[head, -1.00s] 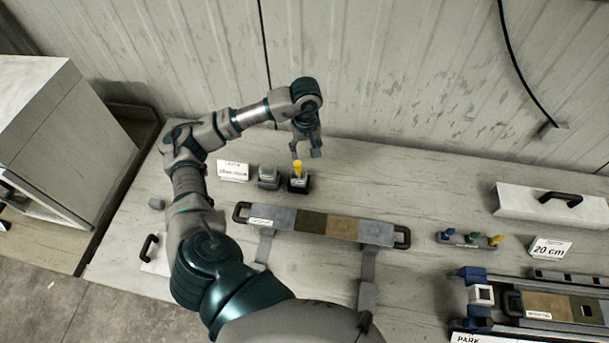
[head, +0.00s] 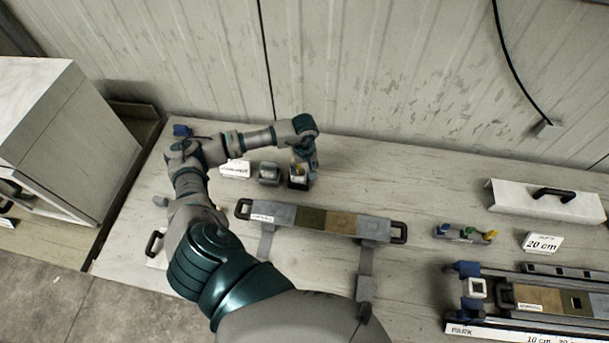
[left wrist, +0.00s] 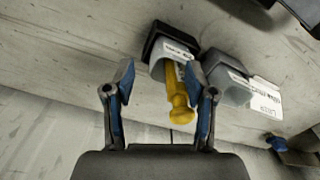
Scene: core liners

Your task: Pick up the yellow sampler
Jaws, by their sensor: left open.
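The yellow sampler (left wrist: 178,98) stands in a small black holder (left wrist: 163,38) with a pale labelled front. In the head view the sampler (head: 296,168) is mostly hidden by my left gripper, and its black holder (head: 299,184) sits behind the long liner. My left gripper (head: 306,170) has come down at the sampler. My right gripper is not in view.
A grey holder (head: 269,173) stands just left of the black one, beside a white label card (head: 235,169). The long handled liner (head: 318,222) lies in front. A rack with small coloured pieces (head: 466,234) is to the right. The wall is close behind.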

